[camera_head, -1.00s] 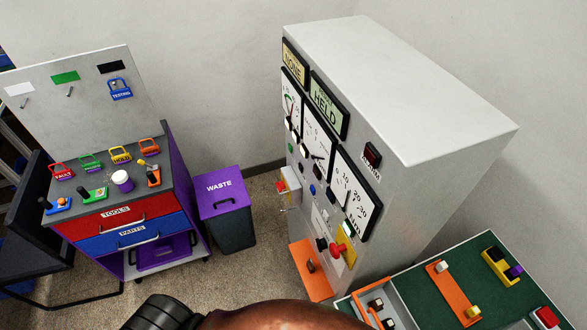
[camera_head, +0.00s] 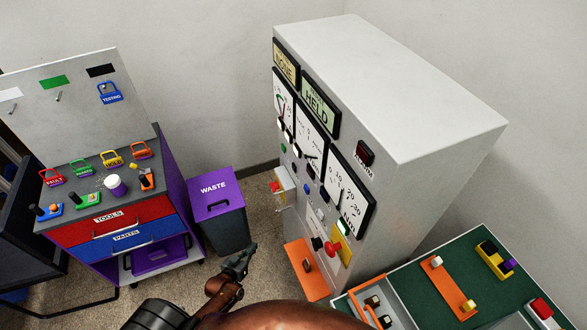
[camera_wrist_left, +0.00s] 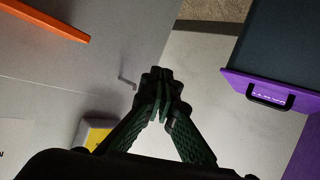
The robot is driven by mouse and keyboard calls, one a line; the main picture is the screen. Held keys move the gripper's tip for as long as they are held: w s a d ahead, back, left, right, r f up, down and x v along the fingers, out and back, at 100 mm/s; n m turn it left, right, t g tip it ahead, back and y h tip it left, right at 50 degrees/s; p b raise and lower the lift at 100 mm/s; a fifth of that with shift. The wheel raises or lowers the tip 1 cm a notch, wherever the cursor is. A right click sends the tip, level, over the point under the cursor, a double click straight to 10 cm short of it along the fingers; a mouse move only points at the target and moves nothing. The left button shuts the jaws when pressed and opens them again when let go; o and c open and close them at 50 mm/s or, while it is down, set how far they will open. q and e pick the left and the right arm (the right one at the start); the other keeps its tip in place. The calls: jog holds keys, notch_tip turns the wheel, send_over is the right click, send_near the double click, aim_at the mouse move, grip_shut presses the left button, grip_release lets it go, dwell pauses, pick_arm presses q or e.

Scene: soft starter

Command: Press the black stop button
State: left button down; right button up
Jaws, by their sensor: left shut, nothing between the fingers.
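The grey cabinet (camera_head: 415,105) stands right of centre in the head view, its front panel facing left. Low on that panel, a round black button (camera_head: 316,243) sits beside a red knob (camera_head: 331,248). Other small dark controls line the panel, and their labels are too small to read. My left gripper (camera_head: 243,256) is shut and empty, low in front of the cabinet and left of the panel, apart from it. In the left wrist view its closed fingers (camera_wrist_left: 157,85) point at a grey surface with a small bent handle (camera_wrist_left: 126,80). My right gripper is not in view.
A waste bin with purple lid (camera_head: 215,191) stands left of the cabinet; it also shows in the left wrist view (camera_wrist_left: 285,75). An orange flap (camera_head: 305,270) juts from the cabinet's lower front. A tool cart (camera_head: 115,225) is at left, a green-topped bench (camera_head: 410,285) at lower right.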

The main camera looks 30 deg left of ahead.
aim_at(294, 168)
pick_arm(q)
jog(key=w+r+n+t, duration=0.2)
jog(key=w+r+t, duration=0.2)
jog(key=r, duration=1.4)
jog(key=w+d+r+n+t+y, duration=0.1)
jog(key=w+r+t, duration=0.3)
jog(key=r, duration=1.4)
jog(key=w+n, duration=0.1)
jog(key=w, duration=0.2)
jog(key=shift+d+r, duration=0.2)
jog(key=shift+r, duration=0.1)
jog(key=shift+w, duration=0.15)
jog(key=w+d+p, duration=0.1)
jog(key=w+d, duration=0.4)
jog(key=w, duration=0.1)
jog(key=shift+w+d, duration=0.3)
jog(key=shift+d, duration=0.05)
jog(key=shift+w+d, duration=0.1)
jog(key=shift+w, duration=0.05)
